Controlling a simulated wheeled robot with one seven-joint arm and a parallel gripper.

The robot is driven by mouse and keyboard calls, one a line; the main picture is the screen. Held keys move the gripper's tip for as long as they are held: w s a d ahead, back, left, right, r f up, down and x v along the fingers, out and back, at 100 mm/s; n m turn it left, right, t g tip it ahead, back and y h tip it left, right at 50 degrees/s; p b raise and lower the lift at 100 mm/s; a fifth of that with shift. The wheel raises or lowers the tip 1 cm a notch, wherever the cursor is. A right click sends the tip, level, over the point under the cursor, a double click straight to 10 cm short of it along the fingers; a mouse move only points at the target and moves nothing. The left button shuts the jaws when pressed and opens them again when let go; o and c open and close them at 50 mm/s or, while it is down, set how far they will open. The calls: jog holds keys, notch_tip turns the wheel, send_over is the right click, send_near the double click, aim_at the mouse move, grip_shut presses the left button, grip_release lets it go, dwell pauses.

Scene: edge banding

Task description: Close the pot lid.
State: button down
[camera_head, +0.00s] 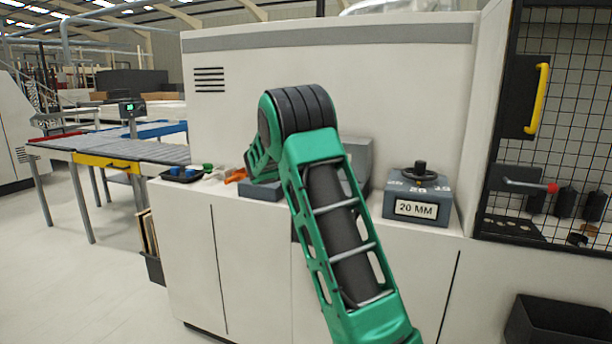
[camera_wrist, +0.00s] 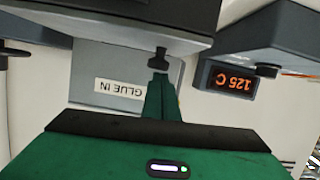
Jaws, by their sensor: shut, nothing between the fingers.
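A grey housing with an upside-down "GLUE IN" label (camera_wrist: 121,90), seemingly the glue pot, shows in the wrist view. In the head view, a grey block (camera_head: 357,158) stands on the counter, partly hidden behind my arm. A dark grey slab with a pale edge (camera_wrist: 95,27), probably the pot lid, spans the top of the wrist view. A small black knob (camera_wrist: 159,58) juts from its edge. My gripper (camera_wrist: 160,76) is shut and empty, its green fingertips right at the knob; I cannot tell whether they touch. The gripper is hidden by my arm in the head view.
A "125 C" display (camera_wrist: 229,83) sits beside the pot. On the counter, a grey "20 MM" box (camera_head: 416,207) with a black handwheel stands right, and a black tray (camera_head: 181,175) and orange item (camera_head: 235,175) lie left. A mesh cage (camera_head: 570,130) is far right.

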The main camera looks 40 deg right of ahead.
notch_tip(320, 180, up, 4)
jog(key=shift+w+d+f, duration=0.1)
jog(key=shift+f, duration=0.1)
jog(key=v, duration=1)
